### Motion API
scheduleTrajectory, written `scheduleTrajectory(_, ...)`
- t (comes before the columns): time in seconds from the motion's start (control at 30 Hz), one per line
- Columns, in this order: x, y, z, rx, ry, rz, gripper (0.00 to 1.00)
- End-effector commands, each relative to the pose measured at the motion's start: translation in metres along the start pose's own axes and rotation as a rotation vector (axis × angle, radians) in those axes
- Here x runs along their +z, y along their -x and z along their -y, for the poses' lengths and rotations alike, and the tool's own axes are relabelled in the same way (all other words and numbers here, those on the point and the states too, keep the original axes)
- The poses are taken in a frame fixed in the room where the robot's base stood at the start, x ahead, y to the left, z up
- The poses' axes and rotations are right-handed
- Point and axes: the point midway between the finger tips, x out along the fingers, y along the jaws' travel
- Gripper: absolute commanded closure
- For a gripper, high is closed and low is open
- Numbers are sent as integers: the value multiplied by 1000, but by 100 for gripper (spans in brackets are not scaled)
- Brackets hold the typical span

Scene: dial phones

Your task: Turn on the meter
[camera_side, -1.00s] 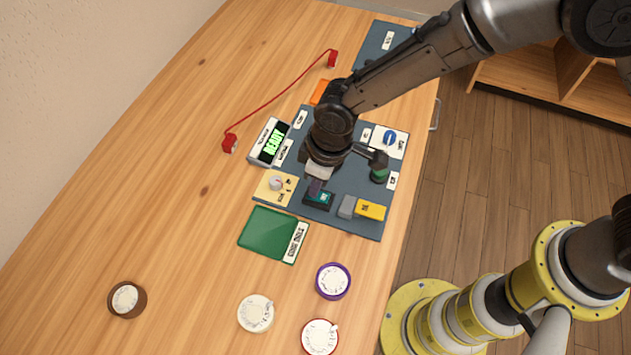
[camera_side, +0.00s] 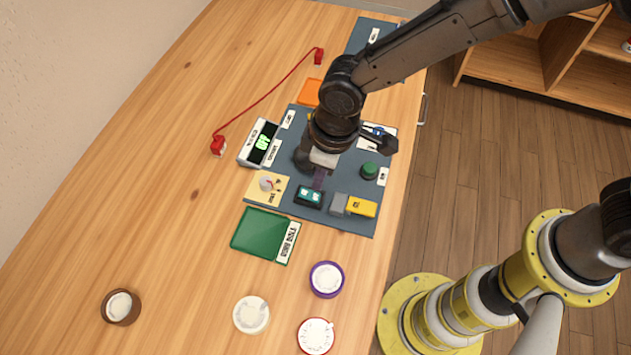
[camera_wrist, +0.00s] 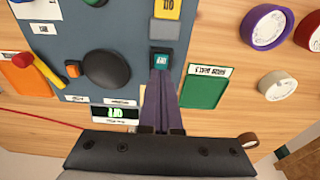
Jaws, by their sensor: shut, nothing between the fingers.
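The meter (camera_side: 262,143) is a white box with a dark screen and short green characters, on the upper left of the grey-blue board (camera_side: 345,218). It also shows in the wrist view (camera_wrist: 115,113), left of my fingers. A black switch block with a teal face (camera_side: 309,196) sits at the board's lower middle; it also shows in the wrist view (camera_wrist: 160,58), just beyond my fingertips. My gripper (camera_side: 318,184) is shut and empty, its purple fingers (camera_wrist: 160,74) together beside and apparently above the switch. Contact cannot be told. My arm hides part of the board.
A green pad (camera_side: 264,232) lies below the board. A red cable (camera_side: 270,95) runs behind the meter.

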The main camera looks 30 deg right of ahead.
Motion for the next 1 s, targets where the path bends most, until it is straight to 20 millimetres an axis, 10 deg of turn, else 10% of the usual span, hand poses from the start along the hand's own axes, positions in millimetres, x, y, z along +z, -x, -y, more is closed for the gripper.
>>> scheduleTrajectory(0.4, 4, 84, 0, 0, 0, -3, 100)
scheduleTrajectory(1.0, 1, 100, 1, 0, 0, -14, 100)
